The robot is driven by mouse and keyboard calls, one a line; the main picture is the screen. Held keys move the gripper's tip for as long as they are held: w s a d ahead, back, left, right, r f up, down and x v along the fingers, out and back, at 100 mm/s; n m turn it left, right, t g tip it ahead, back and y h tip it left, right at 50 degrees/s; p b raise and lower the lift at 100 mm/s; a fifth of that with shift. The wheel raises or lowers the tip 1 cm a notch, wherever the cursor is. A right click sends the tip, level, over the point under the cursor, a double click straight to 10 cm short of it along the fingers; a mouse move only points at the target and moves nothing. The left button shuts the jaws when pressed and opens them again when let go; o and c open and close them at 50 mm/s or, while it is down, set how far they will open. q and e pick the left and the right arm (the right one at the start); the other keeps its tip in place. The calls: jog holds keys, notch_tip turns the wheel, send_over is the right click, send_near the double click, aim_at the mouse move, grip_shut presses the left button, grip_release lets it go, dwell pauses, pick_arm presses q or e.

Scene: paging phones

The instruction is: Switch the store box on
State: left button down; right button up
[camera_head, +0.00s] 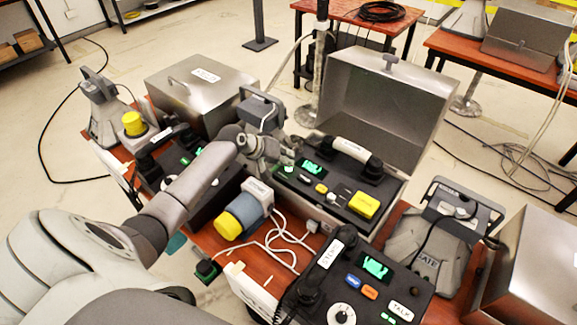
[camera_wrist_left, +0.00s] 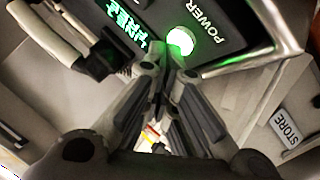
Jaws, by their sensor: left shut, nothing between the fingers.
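A grey metal box with a raised lid (camera_head: 385,105) stands at the centre of the head view. Its black panel carries a lit green display (camera_head: 313,168), a handset and a yellow block. In the wrist view the display (camera_wrist_left: 125,35) glows green, and a round button (camera_wrist_left: 181,41) beside the word POWER is lit white-green. My left gripper (camera_head: 284,163) is shut and empty at the panel's left part. Its fingertips (camera_wrist_left: 163,58) are close to the button; contact is unclear. A STORE label (camera_wrist_left: 287,127) shows on a grey surface at right; which box carries it is unclear.
A closed grey box (camera_head: 190,95) stands behind left. A STEWARD phone (camera_head: 365,290) with knob and buttons is in front. A yellow-capped cylinder (camera_head: 240,218) and white cable lie between. A grey wedge-shaped unit (camera_head: 430,240) stands at right. More tables are behind.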

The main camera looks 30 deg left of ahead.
pick_arm(q)
jog(key=shift+r, duration=0.3)
notch_tip(320, 180, up, 6)
jog(key=p, duration=0.5)
jog(key=shift+f+p, duration=0.1)
jog(key=shift+p, duration=0.3)
